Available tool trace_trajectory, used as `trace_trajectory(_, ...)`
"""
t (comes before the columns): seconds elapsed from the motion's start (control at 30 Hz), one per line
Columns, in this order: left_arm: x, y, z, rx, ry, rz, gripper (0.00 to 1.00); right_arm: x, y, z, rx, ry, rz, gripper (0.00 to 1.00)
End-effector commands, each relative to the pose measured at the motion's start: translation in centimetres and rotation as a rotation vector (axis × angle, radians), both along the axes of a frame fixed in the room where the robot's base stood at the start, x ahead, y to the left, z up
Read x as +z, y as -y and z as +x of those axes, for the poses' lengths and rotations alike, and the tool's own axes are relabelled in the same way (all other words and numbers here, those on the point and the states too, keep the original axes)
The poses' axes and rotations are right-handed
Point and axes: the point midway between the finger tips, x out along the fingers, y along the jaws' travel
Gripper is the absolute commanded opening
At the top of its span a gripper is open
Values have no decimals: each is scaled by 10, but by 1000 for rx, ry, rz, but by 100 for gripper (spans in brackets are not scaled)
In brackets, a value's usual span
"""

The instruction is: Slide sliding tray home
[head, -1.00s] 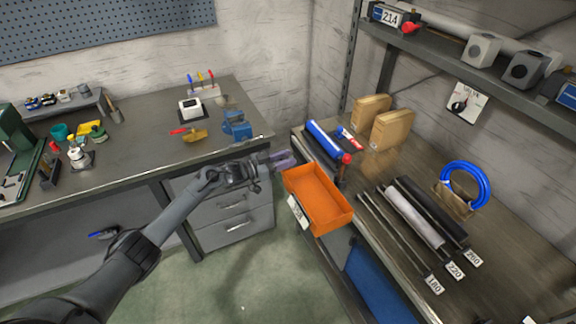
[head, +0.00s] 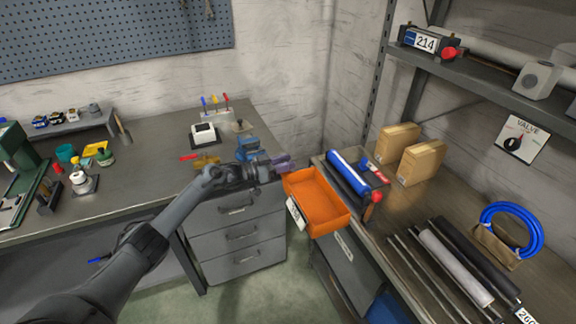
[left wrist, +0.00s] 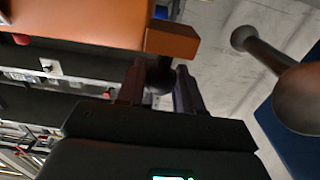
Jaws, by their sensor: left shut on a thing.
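The sliding tray is an orange open box (head: 318,212), seen empty at the left edge of the right-hand bench. It carries a white label on its left side. My left gripper (head: 285,163) reaches in from the left to the tray's far left corner. In the left wrist view, the gripper (left wrist: 160,92) is shut on a dark knob-like part (left wrist: 160,73) just below an orange block of the tray (left wrist: 172,42). The gripped part is mostly hidden by the fingers. My right gripper is not in view.
A blue roller (head: 348,172) and a red-topped part (head: 374,197) lie beside the tray on the right bench (head: 405,205). Long dark rods (head: 445,255) lie nearer. A blue vise (head: 247,147) stands on the left bench, behind my gripper. Cardboard boxes (head: 420,162) stand further back.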

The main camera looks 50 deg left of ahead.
Motion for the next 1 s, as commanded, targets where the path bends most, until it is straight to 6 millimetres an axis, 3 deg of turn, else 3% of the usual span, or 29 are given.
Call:
trace_trajectory(0.13, -3, -4, 0, 11, -5, 3, 0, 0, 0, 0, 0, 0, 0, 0)
trace_trajectory(0.17, -3, -4, 0, 12, -6, 3, 37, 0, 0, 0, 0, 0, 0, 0)
trace_trajectory(0.3, -3, -3, 0, 10, -5, 3, 55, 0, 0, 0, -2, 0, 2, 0)
trace_trajectory(0.67, -2, -3, -3, 6, -5, 2, 55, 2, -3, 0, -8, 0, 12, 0)
trace_trajectory(1.0, -2, -14, -36, 6, -9, 2, 55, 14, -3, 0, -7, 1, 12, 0)
